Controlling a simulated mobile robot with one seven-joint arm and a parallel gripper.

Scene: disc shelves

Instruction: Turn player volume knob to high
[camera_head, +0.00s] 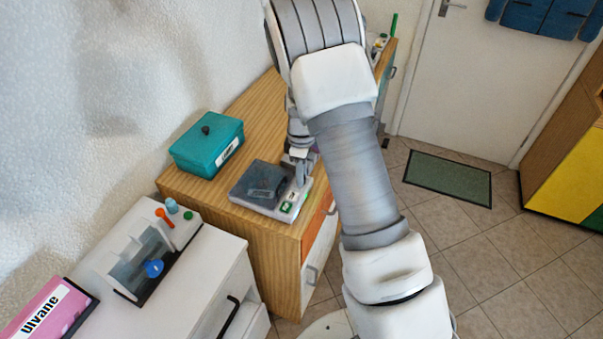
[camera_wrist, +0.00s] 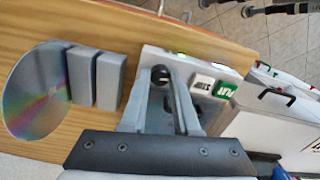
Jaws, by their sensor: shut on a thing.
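The player (camera_head: 262,206) is a light grey box with a dark lid, standing on the wooden cabinet top. Its control strip shows in the wrist view (camera_wrist: 212,70), with a white STOP button (camera_wrist: 201,86) and a green PLAY button (camera_wrist: 225,90). A round black knob (camera_wrist: 160,76) sits on the strip, left of STOP. My gripper (camera_head: 302,181) reaches down onto the strip. In the wrist view its fingers (camera_wrist: 162,82) are shut on the knob, which is partly covered. The knob's setting cannot be read.
A teal lidded box (camera_head: 207,147) stands behind the player on the wooden cabinet. A shiny disc (camera_wrist: 33,92) and two grey blocks (camera_wrist: 94,77) lie beside the player. A white cabinet (camera_head: 215,262) with a small rack stands close by.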

